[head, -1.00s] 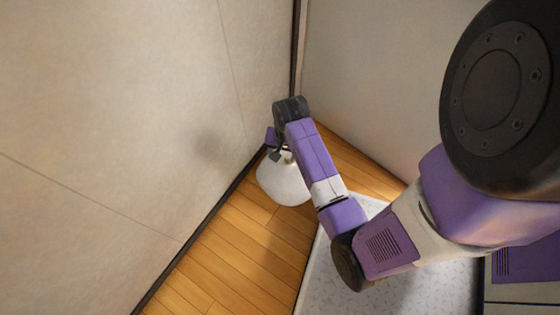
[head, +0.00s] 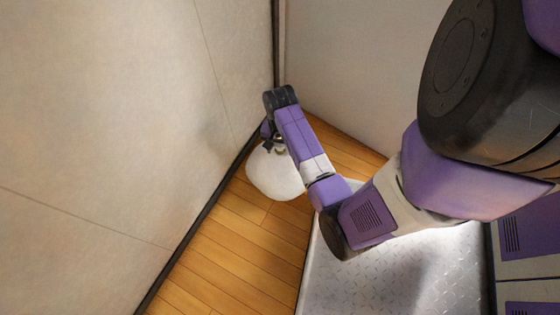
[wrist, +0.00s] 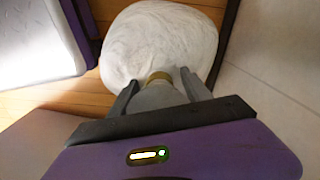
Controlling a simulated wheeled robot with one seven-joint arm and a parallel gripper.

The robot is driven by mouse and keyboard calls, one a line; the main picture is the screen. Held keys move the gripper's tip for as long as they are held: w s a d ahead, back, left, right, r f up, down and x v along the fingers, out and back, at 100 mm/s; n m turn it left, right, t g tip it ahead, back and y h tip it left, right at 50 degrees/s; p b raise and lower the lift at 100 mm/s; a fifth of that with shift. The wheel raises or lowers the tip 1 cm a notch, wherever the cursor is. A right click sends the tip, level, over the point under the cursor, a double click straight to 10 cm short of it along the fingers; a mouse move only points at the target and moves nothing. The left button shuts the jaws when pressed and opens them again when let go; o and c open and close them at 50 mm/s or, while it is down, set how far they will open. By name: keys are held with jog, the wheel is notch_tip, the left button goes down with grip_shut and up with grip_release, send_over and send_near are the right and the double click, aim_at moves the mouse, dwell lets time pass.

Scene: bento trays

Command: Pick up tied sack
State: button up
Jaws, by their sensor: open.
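The tied sack (head: 272,177) is white and round and sits on the wooden floor in the corner by the left wall. The wrist view shows its pale, swirled body (wrist: 165,38) beyond my fingertips. A tan-gold tie (wrist: 159,77) circles its gathered neck. My gripper (wrist: 160,84) is open, with one finger on each side of the grey neck. I cannot tell whether either finger touches it. In the head view my gripper (head: 270,144) is over the top of the sack, and my forearm hides the sack's right edge.
The left wall (head: 110,130) and its dark baseboard (head: 190,236) run close beside the sack. Another wall (head: 350,75) stands behind. A pale textured platform (head: 335,282) lies at the right, and bare wooden floor (head: 240,235) lies between.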

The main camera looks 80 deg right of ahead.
jog(key=shift+f, duration=0.2)
grip_shut()
dwell(1.3)
